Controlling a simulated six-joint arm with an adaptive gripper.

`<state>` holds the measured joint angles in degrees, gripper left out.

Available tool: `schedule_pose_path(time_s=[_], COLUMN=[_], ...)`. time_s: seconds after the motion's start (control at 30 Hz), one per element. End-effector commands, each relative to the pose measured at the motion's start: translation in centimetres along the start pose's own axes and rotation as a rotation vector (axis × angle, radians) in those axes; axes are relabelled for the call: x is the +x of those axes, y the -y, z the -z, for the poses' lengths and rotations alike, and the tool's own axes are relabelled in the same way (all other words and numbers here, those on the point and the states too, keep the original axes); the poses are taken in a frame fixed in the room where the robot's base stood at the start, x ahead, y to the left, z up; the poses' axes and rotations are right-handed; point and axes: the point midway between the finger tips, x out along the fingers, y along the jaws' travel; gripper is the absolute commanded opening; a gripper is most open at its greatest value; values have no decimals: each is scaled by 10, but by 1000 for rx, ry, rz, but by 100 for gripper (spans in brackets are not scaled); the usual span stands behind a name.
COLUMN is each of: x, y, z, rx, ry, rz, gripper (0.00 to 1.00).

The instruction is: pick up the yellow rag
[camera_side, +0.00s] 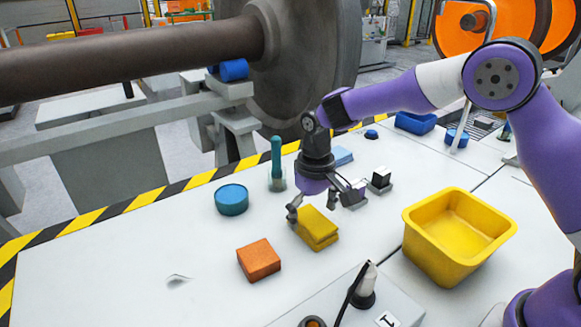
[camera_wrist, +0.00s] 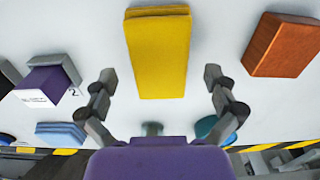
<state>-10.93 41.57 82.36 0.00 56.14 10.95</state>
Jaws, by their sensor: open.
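The yellow rag (camera_side: 317,229) is a folded, block-like cloth lying flat on the white table in the side view. It also shows at the top middle of the wrist view (camera_wrist: 158,52). My gripper (camera_side: 322,198) points down just above and behind the rag. In the wrist view my gripper (camera_wrist: 158,85) has its two fingers spread wide, one on each side of the rag's near end, with clear gaps. Nothing is held between them.
An orange block (camera_side: 258,260) lies left of the rag, and a round blue container (camera_side: 231,199) stands behind it. A yellow bin (camera_side: 455,236) is at the right. A black-and-white device (camera_side: 366,285) with a cable is in front. The table's left part is mostly clear.

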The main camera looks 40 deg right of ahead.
Motion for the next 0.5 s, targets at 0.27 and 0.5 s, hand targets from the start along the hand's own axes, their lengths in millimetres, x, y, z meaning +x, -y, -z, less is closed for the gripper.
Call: schedule_pose_path(time_s=[0.27, 0.5], x=[20, 19], y=[0, 0], z=[0, 0], rx=[0, 0], ry=[-2, -2], rz=[0, 0], gripper=[100, 40])
